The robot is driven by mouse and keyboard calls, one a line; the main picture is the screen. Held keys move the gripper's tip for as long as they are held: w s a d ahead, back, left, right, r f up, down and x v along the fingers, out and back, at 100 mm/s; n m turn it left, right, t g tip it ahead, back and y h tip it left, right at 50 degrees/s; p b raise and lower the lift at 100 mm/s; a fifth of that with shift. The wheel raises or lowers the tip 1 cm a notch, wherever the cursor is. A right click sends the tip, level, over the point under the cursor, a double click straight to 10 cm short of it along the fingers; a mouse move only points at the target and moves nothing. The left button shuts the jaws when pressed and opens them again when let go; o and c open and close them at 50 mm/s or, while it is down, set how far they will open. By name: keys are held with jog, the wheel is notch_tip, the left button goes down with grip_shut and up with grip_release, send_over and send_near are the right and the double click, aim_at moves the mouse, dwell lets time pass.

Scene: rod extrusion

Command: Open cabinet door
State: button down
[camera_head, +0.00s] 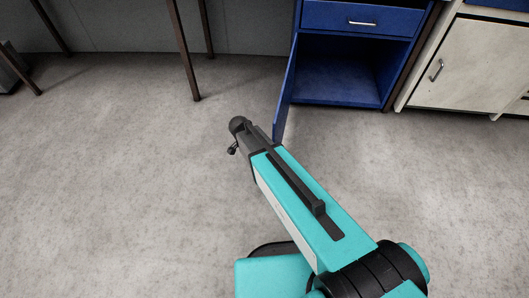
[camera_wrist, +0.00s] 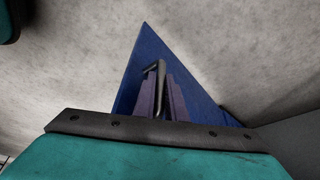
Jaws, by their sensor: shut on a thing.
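The blue cabinet (camera_head: 335,98) stands at the top of the head view, with a dark blue interior showing. Its door (camera_head: 286,88) is swung wide open on the left side and is seen nearly edge-on. In the wrist view the door (camera_wrist: 150,45) is a blue panel with a dark grey bar handle (camera_wrist: 156,72). My gripper (camera_wrist: 160,100) is shut on this handle, with its fingers on either side of the bar. In the head view the fingers and handle are hidden by my arm near the door's lower edge.
A closed blue drawer (camera_head: 360,18) with a metal handle sits above the opening. A white cabinet (camera_head: 465,65) stands to the right. Dark table legs (camera_head: 183,50) are at the upper left. The grey floor (camera_head: 110,190) at left is clear.

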jog(key=shift+s, duration=0.25)
jog(key=c, duration=1.8)
grip_release()
jog(key=shift+d, duration=0.1)
jog(key=shift+w, duration=0.15)
jog(key=p+v, duration=0.2)
jog(key=v, duration=1.1)
jog(key=shift+r, duration=0.4)
